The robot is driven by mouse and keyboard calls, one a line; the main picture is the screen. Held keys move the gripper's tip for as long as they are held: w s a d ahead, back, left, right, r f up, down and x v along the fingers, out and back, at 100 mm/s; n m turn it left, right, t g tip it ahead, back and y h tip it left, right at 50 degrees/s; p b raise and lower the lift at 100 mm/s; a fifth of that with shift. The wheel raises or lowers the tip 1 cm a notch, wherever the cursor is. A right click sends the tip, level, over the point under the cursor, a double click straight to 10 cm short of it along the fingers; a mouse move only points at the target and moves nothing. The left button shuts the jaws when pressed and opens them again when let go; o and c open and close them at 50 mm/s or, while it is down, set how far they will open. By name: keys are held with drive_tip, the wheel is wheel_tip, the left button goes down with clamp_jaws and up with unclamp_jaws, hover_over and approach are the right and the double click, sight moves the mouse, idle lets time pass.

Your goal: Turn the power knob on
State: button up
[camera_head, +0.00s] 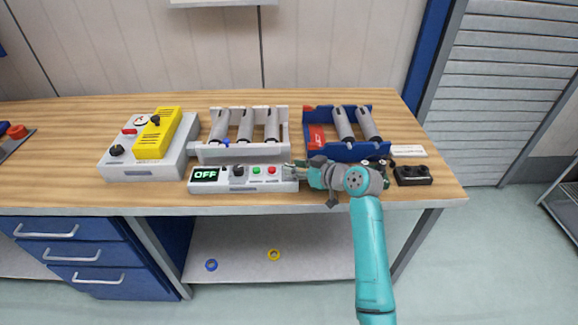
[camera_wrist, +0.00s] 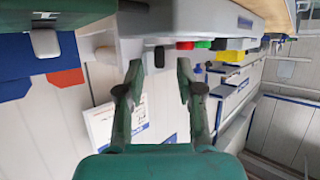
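The light grey control box (camera_head: 215,186) lies near the bench's front edge. Its display (camera_head: 206,174) reads OFF. The black power knob (camera_head: 238,171) sits right of the display, followed by a green button (camera_head: 256,170) and a red button (camera_head: 272,170). My gripper (camera_head: 292,170) is at the box's right end, apart from the knob. In the wrist view my gripper (camera_wrist: 159,75) is open, with nothing held. A small dark part (camera_wrist: 159,57) shows beyond and between the fingertips; I cannot tell what it is. The red (camera_wrist: 185,45) and green (camera_wrist: 203,44) buttons show right of it.
Behind the box stand a white rack (camera_head: 203,151) and a blue rack (camera_head: 345,154) with grey cylinders. A grey device with a yellow cover (camera_head: 157,138) stands left. A small black box (camera_head: 412,176) lies right of my gripper. Bare wood (camera_head: 60,170) is free at far left.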

drive_tip(key=shift+x, duration=1.45)
clamp_jaws()
